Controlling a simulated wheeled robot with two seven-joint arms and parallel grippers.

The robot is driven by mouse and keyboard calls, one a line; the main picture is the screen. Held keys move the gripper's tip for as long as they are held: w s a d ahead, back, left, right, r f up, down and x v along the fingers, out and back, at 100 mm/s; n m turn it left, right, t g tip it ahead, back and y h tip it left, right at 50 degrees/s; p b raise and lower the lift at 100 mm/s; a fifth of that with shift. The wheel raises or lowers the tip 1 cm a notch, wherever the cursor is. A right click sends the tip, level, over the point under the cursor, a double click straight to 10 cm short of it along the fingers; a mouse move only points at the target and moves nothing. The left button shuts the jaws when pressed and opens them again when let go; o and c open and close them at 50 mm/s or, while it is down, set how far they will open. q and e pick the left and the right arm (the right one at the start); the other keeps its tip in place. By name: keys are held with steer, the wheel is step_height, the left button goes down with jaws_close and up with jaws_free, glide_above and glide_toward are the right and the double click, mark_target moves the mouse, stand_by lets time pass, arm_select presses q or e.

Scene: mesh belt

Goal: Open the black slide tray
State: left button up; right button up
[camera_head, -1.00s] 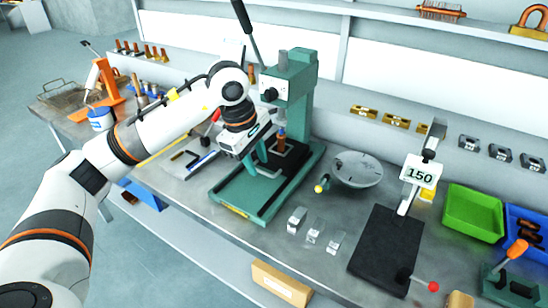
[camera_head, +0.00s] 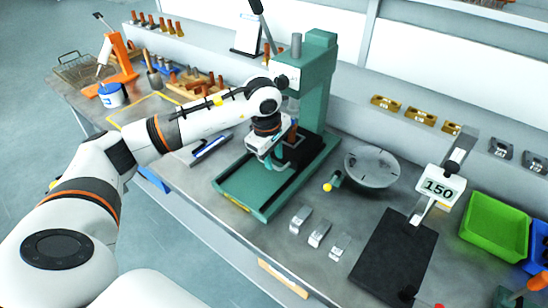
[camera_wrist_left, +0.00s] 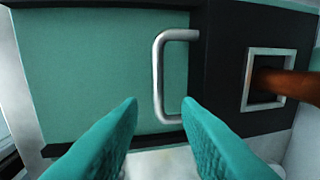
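The black slide tray (camera_head: 301,152) sits on the green base of the press (camera_head: 240,188), under the press column. In the left wrist view, the black tray (camera_wrist_left: 222,75) carries a silver D-shaped handle (camera_wrist_left: 158,75) on its near edge, beside the green plate (camera_wrist_left: 90,70). My left gripper (camera_head: 271,164) is low over the base at the tray's handle side. Its teal fingertips (camera_wrist_left: 160,103) are apart, one on each side of the handle bar in the wrist view. I cannot tell whether they touch the handle. My right gripper is not in view.
A brown rod (camera_wrist_left: 285,82) stands in a silver square frame (camera_wrist_left: 250,80) on the tray. A round grey plate (camera_head: 371,166) and several metal blocks (camera_head: 318,233) lie right of the press. A display reading 150 (camera_head: 439,188) stands further right. A green bin (camera_head: 494,229) is beyond it.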

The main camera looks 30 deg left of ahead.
arm_select(q)
steer(key=shift+w+f, duration=0.1)
steer(key=shift+f, duration=0.9)
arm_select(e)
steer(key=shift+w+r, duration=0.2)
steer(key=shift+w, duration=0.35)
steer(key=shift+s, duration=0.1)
arm_select(q)
jaws_close()
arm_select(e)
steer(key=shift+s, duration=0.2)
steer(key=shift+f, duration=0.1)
